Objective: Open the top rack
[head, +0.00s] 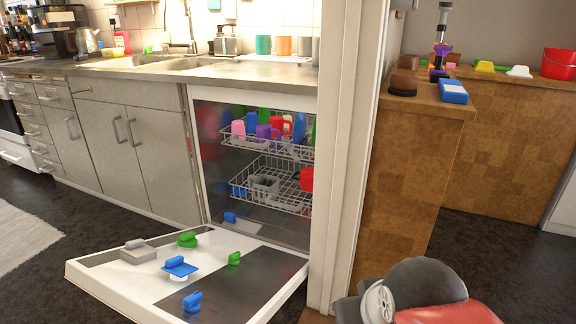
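The dishwasher's top rack (268,147) is a white wire basket inside the open dishwasher, under the counter in the head view. It holds several coloured cups in pink, blue, purple, red and green. The white door post hides its right end. The lower rack (272,205) sits below it, also inside, with a grey item and a red cup. The dishwasher door (110,287) is folded down flat toward the floor. My gripper is not in view; only a dark, white and red part of my arm shows at the bottom right.
Blue, green and grey pieces lie on the lowered door. A white door post (346,150) stands close to the dishwasher's right side. A wooden counter (412,170) is right of the post. Dark floor is free left of the door, with a pale rug (22,238) beyond.

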